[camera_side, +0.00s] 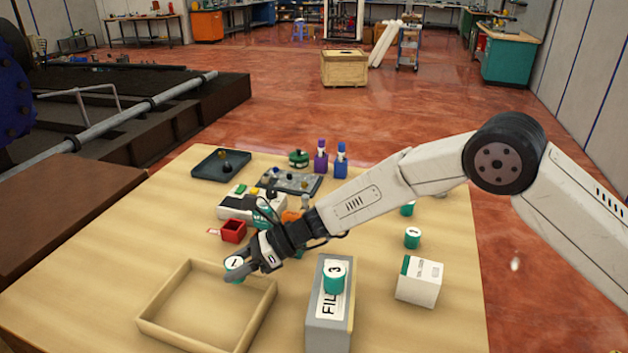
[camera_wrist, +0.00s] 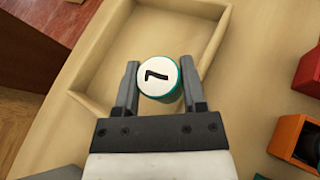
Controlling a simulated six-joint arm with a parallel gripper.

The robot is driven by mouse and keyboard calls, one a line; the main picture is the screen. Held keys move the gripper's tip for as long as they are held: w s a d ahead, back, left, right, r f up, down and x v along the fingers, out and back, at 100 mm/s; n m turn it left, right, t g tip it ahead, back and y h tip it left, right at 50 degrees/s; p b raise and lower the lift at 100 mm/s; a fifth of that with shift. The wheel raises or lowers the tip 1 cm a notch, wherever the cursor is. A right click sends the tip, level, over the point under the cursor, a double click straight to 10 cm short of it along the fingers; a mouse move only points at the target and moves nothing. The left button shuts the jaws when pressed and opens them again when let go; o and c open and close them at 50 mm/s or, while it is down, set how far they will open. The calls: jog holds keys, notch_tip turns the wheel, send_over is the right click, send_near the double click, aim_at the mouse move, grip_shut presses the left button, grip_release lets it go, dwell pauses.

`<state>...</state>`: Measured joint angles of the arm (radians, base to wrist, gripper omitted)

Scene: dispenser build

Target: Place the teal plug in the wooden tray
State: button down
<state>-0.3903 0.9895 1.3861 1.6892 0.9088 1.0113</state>
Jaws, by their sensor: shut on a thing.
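The teal plug (camera_wrist: 160,80) has a white top with a black mark like a 7 or 1. My gripper (camera_wrist: 158,88) is shut on it, one finger on each side. In the side view the held plug (camera_side: 235,264) is at my gripper's tip (camera_side: 244,268), over the far edge of the wooden tray (camera_side: 158,322). The tray is shallow, empty and open-topped. In the wrist view the tray (camera_wrist: 84,60) lies beyond and below the plug. The side view does not clearly show how high the plug is above the rim.
A grey file box (camera_side: 316,325) with another teal plug (camera_side: 334,279) on top stands right of the tray. A white box (camera_side: 419,281) and a teal plug (camera_side: 412,238) are farther right. A small red bin (camera_side: 233,232) stands behind the tray.

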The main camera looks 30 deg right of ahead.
jog(key=shift+f, duration=0.45)
jog(key=shift+c, duration=0.7)
grip_release()
jog(key=shift+r, duration=0.2)
jog(key=shift+d+r, duration=0.1)
jog(key=shift+r, duration=0.45)
jog(key=v, duration=1.1)
jog(key=shift+d, duration=0.4)
